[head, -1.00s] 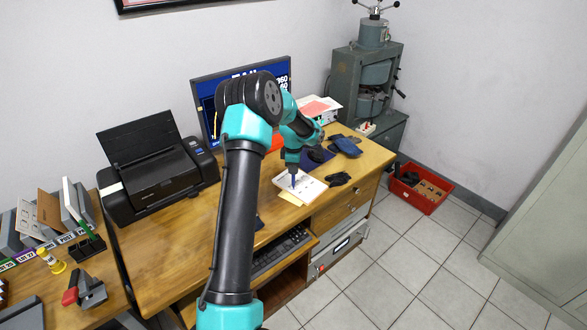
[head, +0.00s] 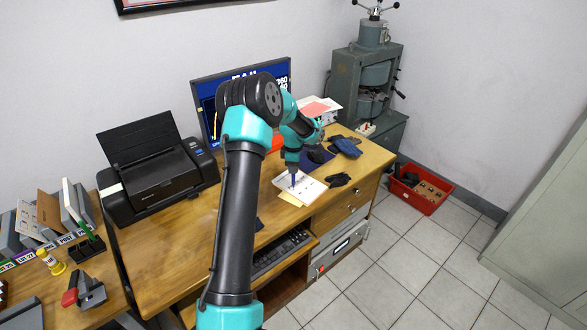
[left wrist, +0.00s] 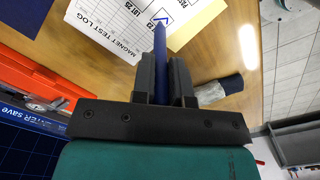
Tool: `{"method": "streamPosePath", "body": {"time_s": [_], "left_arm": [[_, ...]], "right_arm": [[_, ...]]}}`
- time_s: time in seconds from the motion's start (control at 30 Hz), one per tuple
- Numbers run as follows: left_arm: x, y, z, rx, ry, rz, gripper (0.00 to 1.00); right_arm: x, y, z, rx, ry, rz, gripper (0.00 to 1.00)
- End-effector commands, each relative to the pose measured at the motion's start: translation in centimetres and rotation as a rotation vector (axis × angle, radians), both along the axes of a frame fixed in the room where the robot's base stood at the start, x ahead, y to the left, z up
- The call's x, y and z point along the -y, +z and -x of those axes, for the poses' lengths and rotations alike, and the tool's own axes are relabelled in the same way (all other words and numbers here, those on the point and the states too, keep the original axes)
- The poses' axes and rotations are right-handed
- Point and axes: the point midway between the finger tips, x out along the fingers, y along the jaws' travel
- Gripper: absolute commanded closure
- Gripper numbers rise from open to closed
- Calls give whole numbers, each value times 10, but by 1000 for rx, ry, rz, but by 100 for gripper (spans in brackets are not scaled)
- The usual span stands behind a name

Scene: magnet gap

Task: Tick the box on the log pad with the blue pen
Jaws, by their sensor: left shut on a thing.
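My left gripper (head: 292,170) is shut on the blue pen (left wrist: 159,50), which points down at the log pad. The white log pad (head: 310,187) lies on the wooden desk and also shows in the left wrist view (left wrist: 105,30), with "MAGNET TEST LOG" printed on it. The pen's pale tip is at a small printed box (left wrist: 163,17), where blue strokes like a tick show. I cannot tell whether the tip touches the paper. My right gripper is not in view.
A yellow paper (head: 290,199) lies at the pad's near edge. An orange case (left wrist: 50,75) is close by in the left wrist view. A keyboard (head: 280,252) and printer (head: 158,177) are further left.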

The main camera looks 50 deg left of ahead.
Motion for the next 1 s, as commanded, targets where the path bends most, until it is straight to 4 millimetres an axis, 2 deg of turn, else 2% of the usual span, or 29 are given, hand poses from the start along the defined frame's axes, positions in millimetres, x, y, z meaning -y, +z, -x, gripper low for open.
{"method": "streamPosePath", "body": {"time_s": [1.0], "left_arm": [[0,48,0,1,0,-1,100]], "right_arm": [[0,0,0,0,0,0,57]]}}
